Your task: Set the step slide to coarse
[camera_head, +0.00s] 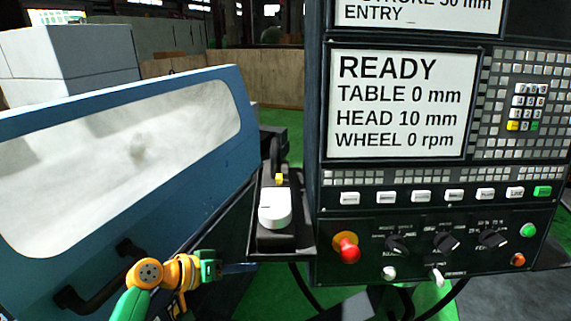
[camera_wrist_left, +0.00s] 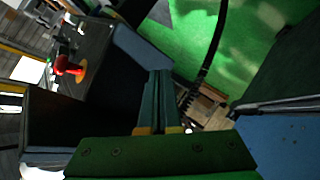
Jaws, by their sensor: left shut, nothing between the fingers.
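My left gripper (camera_head: 240,268) is shut and empty, low in the head view, left of the control panel (camera_head: 305,270) and below the small side shelf. Its closed green fingers (camera_wrist_left: 158,100) also show in the left wrist view. A white rounded unit (camera_head: 275,208) with a small yellow part (camera_head: 279,179) at its far end sits on the black side shelf (camera_head: 268,243). My gripper is apart from it, below and to its left. No step slide can be clearly told by a label, and no coarse marking is readable. My right gripper is not in view.
The panel carries a red mushroom button (camera_head: 346,247), also in the left wrist view (camera_wrist_left: 68,65), black rotary knobs (camera_head: 446,241) and a small lever (camera_head: 437,277). The screen (camera_head: 400,105) reads READY. A blue machine cover (camera_head: 225,85) with a door handle (camera_head: 95,290) stands left.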

